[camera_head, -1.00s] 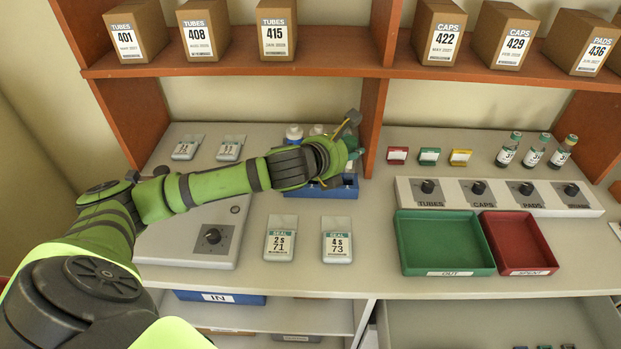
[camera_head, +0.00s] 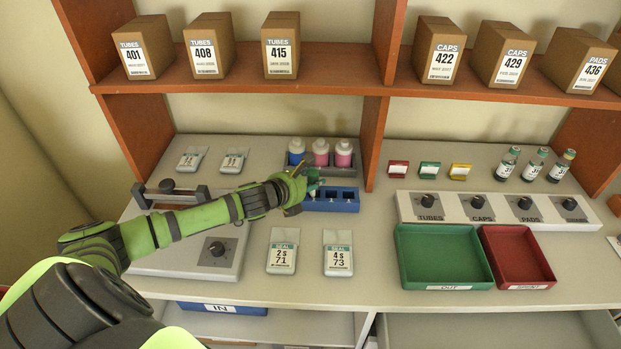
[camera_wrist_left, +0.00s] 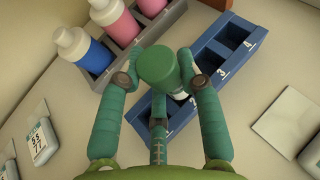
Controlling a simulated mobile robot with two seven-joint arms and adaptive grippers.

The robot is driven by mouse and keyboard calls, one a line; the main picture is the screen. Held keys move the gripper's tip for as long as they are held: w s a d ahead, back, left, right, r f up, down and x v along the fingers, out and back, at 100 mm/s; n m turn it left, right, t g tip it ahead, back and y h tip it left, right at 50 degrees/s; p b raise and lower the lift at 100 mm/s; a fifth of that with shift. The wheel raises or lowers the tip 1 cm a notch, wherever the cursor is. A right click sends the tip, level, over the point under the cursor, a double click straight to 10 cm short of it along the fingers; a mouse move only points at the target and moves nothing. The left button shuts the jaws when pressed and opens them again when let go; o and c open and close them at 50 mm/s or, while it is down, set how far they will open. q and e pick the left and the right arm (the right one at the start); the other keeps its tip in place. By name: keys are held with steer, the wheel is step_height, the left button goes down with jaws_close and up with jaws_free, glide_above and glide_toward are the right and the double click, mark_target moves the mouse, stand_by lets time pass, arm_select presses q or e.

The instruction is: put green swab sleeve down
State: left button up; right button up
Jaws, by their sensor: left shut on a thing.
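My left gripper (camera_head: 308,180) is shut on the green swab sleeve, whose round green top (camera_wrist_left: 157,66) shows between the fingers in the left wrist view. A pale part shows under the top; the lower end is hidden. In the wrist view the gripper (camera_wrist_left: 163,68) is over the left end of the blue rack (camera_wrist_left: 215,75), by its first slot. The slots marked 2, 3 and 4 look empty. The rack (camera_head: 335,206) also shows in the head view. I cannot tell whether the sleeve touches the rack. My right gripper is not in view.
A grey holder with blue and pink bottles (camera_head: 343,155) stands right behind the rack. Seal packets (camera_head: 338,260) lie in front. A device with a knob (camera_head: 217,247) is under my arm. A green tray (camera_head: 440,262) and red tray (camera_head: 520,262) are right of the divider.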

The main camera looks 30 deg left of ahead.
arm_select(q)
steer(key=shift+f, duration=0.1)
steer(key=o, duration=0.6)
steer(key=shift+c, duration=0.2)
steer(key=shift+s+r, duration=0.15)
steer(key=shift+r, duration=0.05)
steer(key=v, duration=1.1)
steer(key=shift+s, duration=0.3)
steer(key=shift+r, duration=0.15)
